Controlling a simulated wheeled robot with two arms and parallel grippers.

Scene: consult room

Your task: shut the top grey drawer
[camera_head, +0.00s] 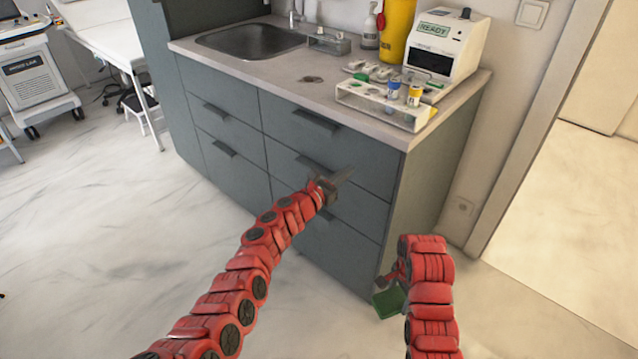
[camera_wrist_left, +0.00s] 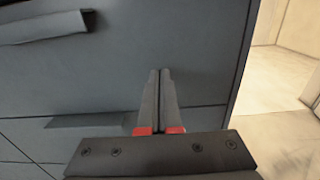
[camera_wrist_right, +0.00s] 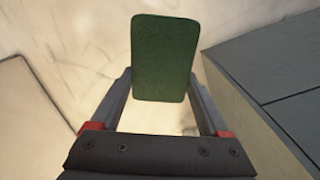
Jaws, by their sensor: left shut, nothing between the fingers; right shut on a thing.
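The grey cabinet has two columns of drawers. The top right grey drawer (camera_head: 345,145) has a dark handle (camera_head: 316,121) and looks flush with the cabinet. My right gripper (camera_wrist_right: 165,85) is shut on a flat green block (camera_wrist_right: 165,50), low beside the cabinet's front right corner.
The countertop (camera_head: 290,75) holds a sink (camera_head: 250,42), a clear rack (camera_head: 385,104) with vials, and a white device (camera_head: 445,48). A doorway lies at right. A white cart (camera_head: 38,78) stands far left. The floor (camera_head: 110,230) at left is clear.

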